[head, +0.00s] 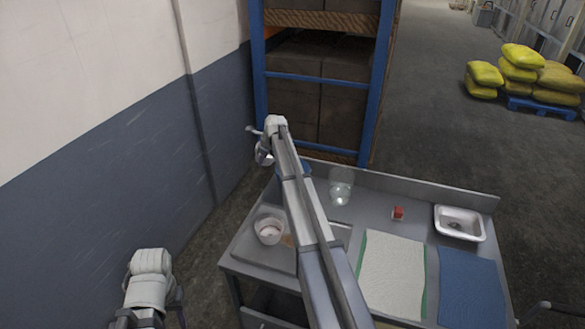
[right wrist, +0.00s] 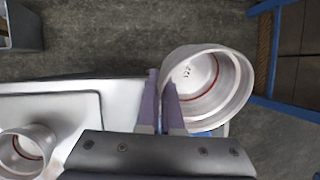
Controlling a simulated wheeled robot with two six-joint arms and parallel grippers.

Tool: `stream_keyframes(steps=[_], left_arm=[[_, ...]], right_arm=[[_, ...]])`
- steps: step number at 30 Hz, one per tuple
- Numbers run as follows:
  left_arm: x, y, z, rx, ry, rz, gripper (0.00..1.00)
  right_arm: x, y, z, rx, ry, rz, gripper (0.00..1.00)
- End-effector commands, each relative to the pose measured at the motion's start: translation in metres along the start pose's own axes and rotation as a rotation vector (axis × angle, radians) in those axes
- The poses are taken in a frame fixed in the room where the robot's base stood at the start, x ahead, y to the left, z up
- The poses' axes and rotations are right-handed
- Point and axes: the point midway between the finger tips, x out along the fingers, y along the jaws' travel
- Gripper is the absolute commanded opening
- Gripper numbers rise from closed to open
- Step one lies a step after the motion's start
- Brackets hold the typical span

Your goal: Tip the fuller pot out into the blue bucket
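My right gripper (right wrist: 160,90) is out past the far left corner of the table, its fingers closed together at the near wall of a pale metal pot (right wrist: 205,88). In the right wrist view this pot's mouth faces the camera, showing a red ring inside and small dark marks at the bottom. In the head view it shows partly behind my arm (head: 263,155). A second, similar pot (head: 270,229) stands on the table's left; it also shows in the right wrist view (right wrist: 24,152). A blue patch, apparently the bucket (head: 305,168), is mostly hidden behind my arm.
A blue-framed rack (head: 376,100) stands behind. A wall closes off the left.

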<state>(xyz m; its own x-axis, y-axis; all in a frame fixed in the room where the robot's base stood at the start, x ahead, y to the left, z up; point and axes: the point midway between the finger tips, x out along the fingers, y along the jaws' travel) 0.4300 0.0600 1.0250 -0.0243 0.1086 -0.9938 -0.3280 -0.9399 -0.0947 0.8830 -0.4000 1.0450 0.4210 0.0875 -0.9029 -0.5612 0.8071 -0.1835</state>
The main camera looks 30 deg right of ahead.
Motion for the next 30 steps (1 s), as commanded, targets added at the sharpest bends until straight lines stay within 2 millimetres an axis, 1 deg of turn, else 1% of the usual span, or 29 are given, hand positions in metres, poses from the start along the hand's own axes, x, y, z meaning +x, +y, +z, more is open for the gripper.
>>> stream_keyframes(steps=[1,9,12,18,30], left_arm=[[0.007,0.001,0.000,0.000,0.000,0.000,0.50],[0.022,0.002,-0.001,-0.001,0.000,0.000,0.50],[0.020,0.002,-0.001,-0.001,0.000,0.000,0.50],[0.022,0.002,-0.001,-0.001,0.000,0.000,0.50],[0.023,0.002,-0.001,-0.001,0.000,0.000,0.50]], right_arm=[[0.012,-0.001,0.003,-0.008,0.035,0.005,0.00],[0.043,0.004,0.006,-0.037,0.224,0.022,0.00],[0.045,0.004,0.011,-0.049,0.290,0.028,0.00],[0.050,0.006,0.013,-0.061,0.375,0.036,0.00],[0.050,0.007,0.013,-0.064,0.398,0.038,0.00]])
